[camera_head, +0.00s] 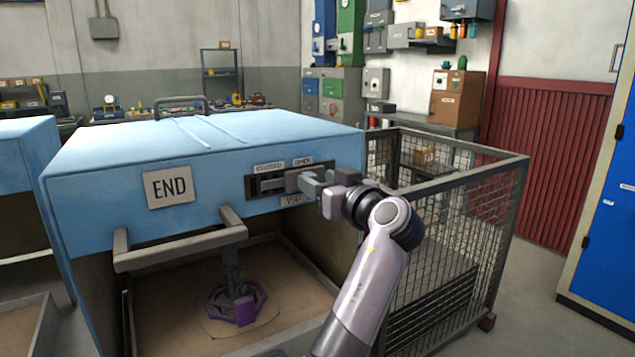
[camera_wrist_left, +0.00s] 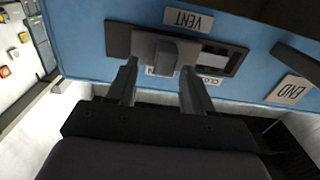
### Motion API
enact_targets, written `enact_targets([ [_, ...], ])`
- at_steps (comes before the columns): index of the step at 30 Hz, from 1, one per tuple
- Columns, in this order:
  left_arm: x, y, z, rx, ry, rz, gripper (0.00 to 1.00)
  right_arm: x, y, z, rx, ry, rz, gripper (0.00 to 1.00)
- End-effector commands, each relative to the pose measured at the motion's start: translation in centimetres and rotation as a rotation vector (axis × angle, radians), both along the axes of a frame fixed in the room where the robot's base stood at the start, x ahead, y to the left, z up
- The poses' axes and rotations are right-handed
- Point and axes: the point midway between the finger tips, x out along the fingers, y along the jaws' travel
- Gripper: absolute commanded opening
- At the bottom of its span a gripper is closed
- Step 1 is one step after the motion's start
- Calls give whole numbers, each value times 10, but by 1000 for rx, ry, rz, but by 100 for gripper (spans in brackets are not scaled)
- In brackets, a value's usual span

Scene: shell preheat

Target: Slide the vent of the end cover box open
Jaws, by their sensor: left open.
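The blue end cover box (camera_head: 100,200) with its END sign (camera_head: 170,187) fills the left and middle of the head view. Its vent (camera_head: 265,184) is a dark slotted plate on the front face; it also shows upside down in the wrist view (camera_wrist_left: 233,64). The vent's grey slider knob (camera_wrist_left: 166,55) is at the slot end under the OPEN label (camera_head: 303,162), with slot openings bare on the CLOSED side. My left gripper (camera_head: 314,184) is open at the knob, with its fingers (camera_wrist_left: 158,78) on either side and visible gaps. My right gripper is not in view.
A grey bar handle (camera_head: 180,248) sticks out below the vent. A wire mesh cage (camera_head: 455,225) stands close on the right of the box. A purple ring (camera_head: 240,303) sits under the box. Open floor (camera_head: 540,300) lies at the right.

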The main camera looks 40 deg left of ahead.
Motion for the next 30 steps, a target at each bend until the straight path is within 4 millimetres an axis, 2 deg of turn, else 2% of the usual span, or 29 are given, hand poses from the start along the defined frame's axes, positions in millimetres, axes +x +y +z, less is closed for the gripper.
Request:
enact_targets([
  [6,-14,-35,-2,-3,0,-4,51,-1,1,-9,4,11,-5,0],
  [10,-19,-47,-1,-2,0,-4,51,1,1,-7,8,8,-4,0],
  [27,-21,-52,0,-1,0,-2,51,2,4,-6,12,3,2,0],
  [30,-19,-51,-5,1,12,-18,51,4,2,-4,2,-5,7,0],
])
